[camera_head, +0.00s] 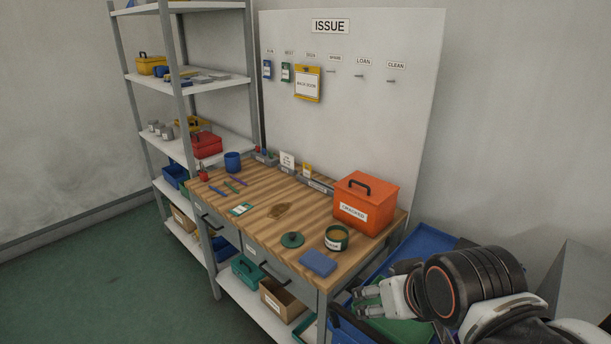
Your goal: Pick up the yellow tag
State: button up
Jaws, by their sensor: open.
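A large yellow-framed tag (307,96) with a white label hangs on the white ISSUE board, under the third sign from the left. A small yellow-and-white tag (307,170) stands at the back of the wooden bench, by the foot of the board. I cannot tell from the picture which one is the yellow tag of the task. My gripper (364,300) is open and appears empty at the lower right, beyond the bench's right front corner. It is far from both yellow tags. Blue and green trays lie behind it in the picture.
The wooden bench (255,228) holds a red-orange box (367,204), an open round tin (337,238), a green lid (292,240), a blue block (318,263) and a green-and-white tag (241,209). Shelving (190,82) stands left.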

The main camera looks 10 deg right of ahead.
aim_at(307, 173)
jog(key=i+j+z, duration=0.2)
jog(key=i+j, duration=0.15)
jog(key=j, duration=0.25)
jog(key=i+j+z, duration=0.25)
jog(key=j, duration=0.4)
jog(key=i+j+z, duration=0.1)
jog(key=i+j, duration=0.15)
jog(key=j, duration=0.1)
